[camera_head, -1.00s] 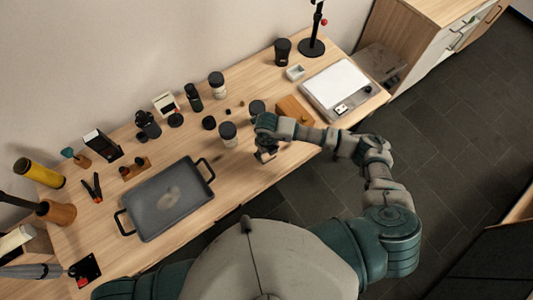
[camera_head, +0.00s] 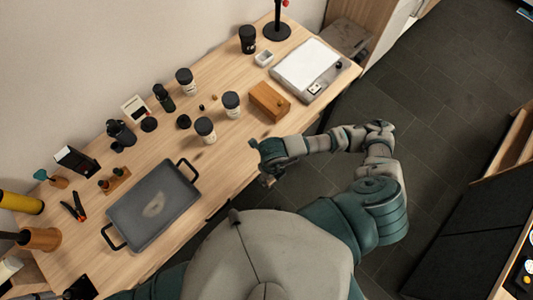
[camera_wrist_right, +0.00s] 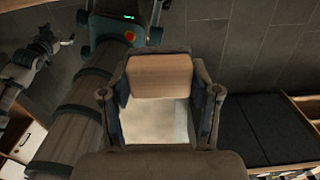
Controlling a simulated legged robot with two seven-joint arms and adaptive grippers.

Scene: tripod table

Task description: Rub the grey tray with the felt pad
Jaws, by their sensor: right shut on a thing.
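The grey tray (camera_head: 128,222) lies on the wooden table at the left, with a dark handle at each end. A pale smudge (camera_head: 154,204) marks its floor. My right gripper (camera_head: 268,180) is at the table's front edge, to the right of the tray and well apart from it. In the right wrist view my right gripper (camera_wrist_right: 160,110) is shut on the felt pad (camera_wrist_right: 160,75), a block with a wooden part and a whitish face, held between the two fingers. The pad is hardly visible in the head view. My left gripper is not in view.
Several dark cups and jars stand behind, including a lidded cup (camera_head: 205,130). A wooden box (camera_head: 269,101) and a scale-like white plate (camera_head: 306,66) are at the right. Pliers (camera_head: 74,206) and a small wooden rack (camera_head: 114,180) are near the tray. The table right of the tray is clear.

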